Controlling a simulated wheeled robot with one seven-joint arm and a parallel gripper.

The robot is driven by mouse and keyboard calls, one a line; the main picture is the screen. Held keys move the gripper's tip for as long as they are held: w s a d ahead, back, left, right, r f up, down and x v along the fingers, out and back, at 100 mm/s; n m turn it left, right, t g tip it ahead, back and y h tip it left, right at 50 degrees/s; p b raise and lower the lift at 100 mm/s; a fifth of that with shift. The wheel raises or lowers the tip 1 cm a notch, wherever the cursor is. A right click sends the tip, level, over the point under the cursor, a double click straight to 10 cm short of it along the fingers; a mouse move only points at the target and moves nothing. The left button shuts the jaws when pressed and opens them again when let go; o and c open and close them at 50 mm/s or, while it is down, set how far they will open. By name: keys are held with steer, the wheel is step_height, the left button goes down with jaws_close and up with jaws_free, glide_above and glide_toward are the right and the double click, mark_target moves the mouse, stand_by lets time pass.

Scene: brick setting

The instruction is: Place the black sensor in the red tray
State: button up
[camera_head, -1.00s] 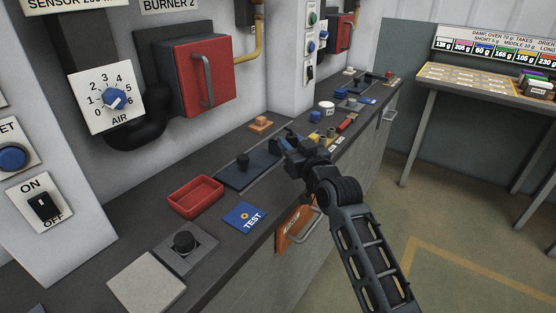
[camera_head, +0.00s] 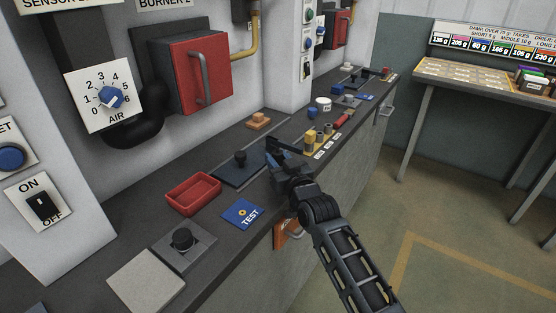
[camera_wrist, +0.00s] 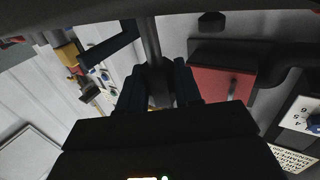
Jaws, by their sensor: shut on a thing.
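My gripper (camera_head: 279,160) hangs over the counter, to the right of the dark plate with a black knob. It is shut on a dark rod-like thing, apparently the black sensor (camera_wrist: 152,42), which stands out between the two fingers in the wrist view. In the head view the sensor is hard to tell from the dark fingers. The red tray (camera_head: 193,194) is empty and lies on the counter, left of and nearer than my gripper, clear of it.
A blue TEST card (camera_head: 242,214) lies right of the tray. A black knob on a grey plate (camera_head: 183,241) is in front. The dark plate (camera_head: 238,172) lies behind the tray. Several small yellow parts (camera_head: 318,139) stand right of my gripper. A red box (camera_head: 196,73) juts from the wall.

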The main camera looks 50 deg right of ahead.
steer(key=o, duration=1)
steer(key=shift+o, duration=0.2)
steer(key=b+v, duration=0.1)
steer(key=v, duration=1.1)
steer(key=shift+a+r, duration=0.1)
steer(key=shift+a, duration=0.05)
steer(key=s+a+f+n+y, duration=0.1)
steer(key=s+a+f+y, duration=0.1)
steer(key=s+a, duration=0.5)
steer(key=s+a+f+n+y, duration=0.2)
steer(key=s+a+y, duration=0.1)
steer(key=s+a, duration=0.4)
steer(key=s+a+r+n+g+y, duration=0.1)
steer(key=s+a+r+n+y, duration=0.1)
steer(key=s+a+r, duration=0.3)
steer(key=s+a+y, duration=0.1)
steer(key=s+a, duration=0.3)
steer(key=s, duration=0.4)
steer(key=shift+r+n+y, duration=0.3)
steer(key=shift+n+y, duration=0.1)
